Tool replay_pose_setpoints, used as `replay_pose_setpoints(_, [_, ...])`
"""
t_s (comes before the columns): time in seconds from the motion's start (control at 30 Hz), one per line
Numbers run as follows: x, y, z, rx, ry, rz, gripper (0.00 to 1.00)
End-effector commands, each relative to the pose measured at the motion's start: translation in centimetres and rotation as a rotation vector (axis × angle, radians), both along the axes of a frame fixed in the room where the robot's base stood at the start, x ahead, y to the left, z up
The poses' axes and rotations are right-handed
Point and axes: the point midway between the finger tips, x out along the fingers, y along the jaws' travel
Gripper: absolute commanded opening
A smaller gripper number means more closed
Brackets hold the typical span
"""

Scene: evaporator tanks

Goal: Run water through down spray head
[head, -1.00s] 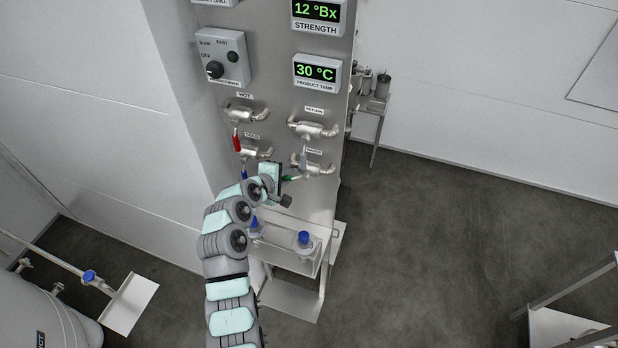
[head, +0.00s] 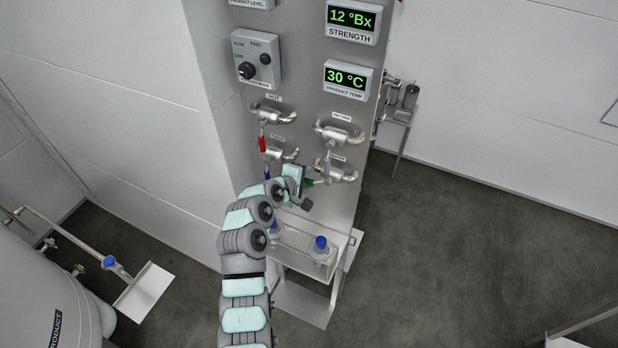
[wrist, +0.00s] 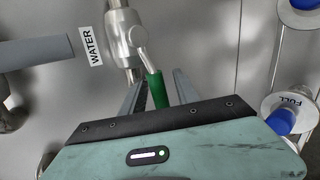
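A steel valve with a green handle sits at the lower right of the panel's valve group; its body (head: 338,172) shows in the head view. In the wrist view the valve body (wrist: 124,35) stands beside a label reading WATER (wrist: 91,46). Its green handle (wrist: 157,90) points down between the fingers of my gripper (wrist: 158,92). The fingers are open, one on each side of the handle, with small gaps showing. In the head view my gripper (head: 306,184) is at this handle, partly covered by my wrist. I cannot make out a spray head.
Other valves have a red handle (head: 262,143), a blue handle (head: 267,174) and a grey handle (head: 328,153). A mixer switch box (head: 255,58) and displays are above.

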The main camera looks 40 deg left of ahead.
Motion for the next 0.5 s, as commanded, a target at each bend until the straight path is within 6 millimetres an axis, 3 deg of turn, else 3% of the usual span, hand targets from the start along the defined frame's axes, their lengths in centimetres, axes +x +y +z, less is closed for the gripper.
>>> replay_pose_setpoints(0.27, [-1.1, -0.2, 0.4, -0.002, 0.001, 0.001, 0.37])
replay_pose_setpoints(0.5, [-4.1, -0.7, 2.6, 0.004, -0.004, 0.003, 0.37])
